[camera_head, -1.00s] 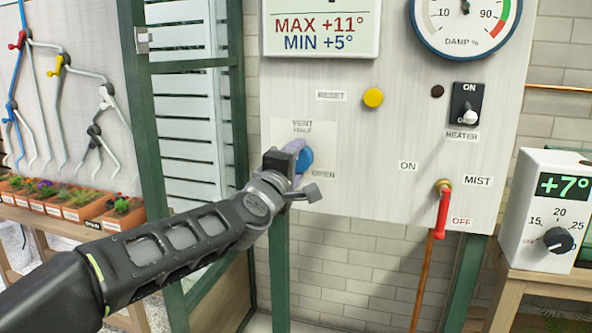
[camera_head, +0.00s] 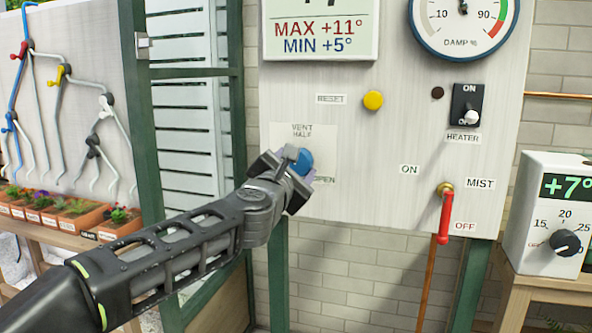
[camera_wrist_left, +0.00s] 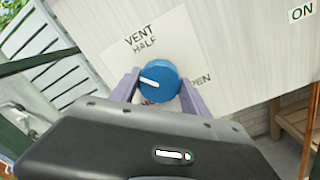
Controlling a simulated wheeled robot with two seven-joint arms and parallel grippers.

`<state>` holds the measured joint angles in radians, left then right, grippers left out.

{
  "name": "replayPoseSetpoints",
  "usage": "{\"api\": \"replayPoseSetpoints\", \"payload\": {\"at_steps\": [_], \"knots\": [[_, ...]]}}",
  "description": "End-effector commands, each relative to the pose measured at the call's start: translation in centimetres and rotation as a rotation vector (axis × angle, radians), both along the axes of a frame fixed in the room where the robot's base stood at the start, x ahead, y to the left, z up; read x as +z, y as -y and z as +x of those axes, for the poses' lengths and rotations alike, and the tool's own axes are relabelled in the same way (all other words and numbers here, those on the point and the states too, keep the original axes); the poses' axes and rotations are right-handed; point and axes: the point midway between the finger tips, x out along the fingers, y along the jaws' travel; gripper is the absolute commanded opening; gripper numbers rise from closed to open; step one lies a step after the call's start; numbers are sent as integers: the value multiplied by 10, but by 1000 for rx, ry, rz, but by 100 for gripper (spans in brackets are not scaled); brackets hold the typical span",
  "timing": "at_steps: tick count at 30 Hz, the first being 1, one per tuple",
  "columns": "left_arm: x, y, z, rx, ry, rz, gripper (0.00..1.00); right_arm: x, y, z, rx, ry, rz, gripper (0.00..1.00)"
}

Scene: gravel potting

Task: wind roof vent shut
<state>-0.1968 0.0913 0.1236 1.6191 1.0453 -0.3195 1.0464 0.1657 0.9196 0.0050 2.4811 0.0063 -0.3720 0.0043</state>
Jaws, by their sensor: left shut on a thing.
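The roof vent knob is a round blue dial with a white pointer mark, on a white plate labelled VENT, HALF and OPEN. In the left wrist view the blue knob (camera_wrist_left: 158,80) sits between the two purple fingers of my left gripper (camera_wrist_left: 157,92), which is shut on it. The pointer mark lies toward the left of the knob there. In the head view my left gripper (camera_head: 296,166) covers much of the knob (camera_head: 303,160), and the label at the plate's lower left is hidden. My right gripper is not in view.
On the same panel (camera_head: 400,110) are a yellow reset button (camera_head: 373,100), a heater switch (camera_head: 467,104) and a red mist lever (camera_head: 445,216). A white thermostat box (camera_head: 549,213) stands on a wooden table at right. Potted plants (camera_head: 116,224) stand at left.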

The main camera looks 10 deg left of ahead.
Motion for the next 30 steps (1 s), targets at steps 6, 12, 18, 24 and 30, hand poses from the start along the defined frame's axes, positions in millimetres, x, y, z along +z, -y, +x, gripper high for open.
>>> {"api": "replayPoseSetpoints", "payload": {"at_steps": [6, 12, 18, 24, 30], "knots": [[-3, 0, 1, 0, -15, -204, 13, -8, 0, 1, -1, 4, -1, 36], [-2, 0, 0, 1, -27, -394, 13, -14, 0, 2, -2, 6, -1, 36], [-2, 0, 1, 1, -39, -579, 13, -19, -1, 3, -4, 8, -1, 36], [-2, 0, 0, 2, -50, -731, 13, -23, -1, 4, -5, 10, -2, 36], [-1, 0, 0, 2, -56, -829, 13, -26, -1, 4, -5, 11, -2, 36]]}}
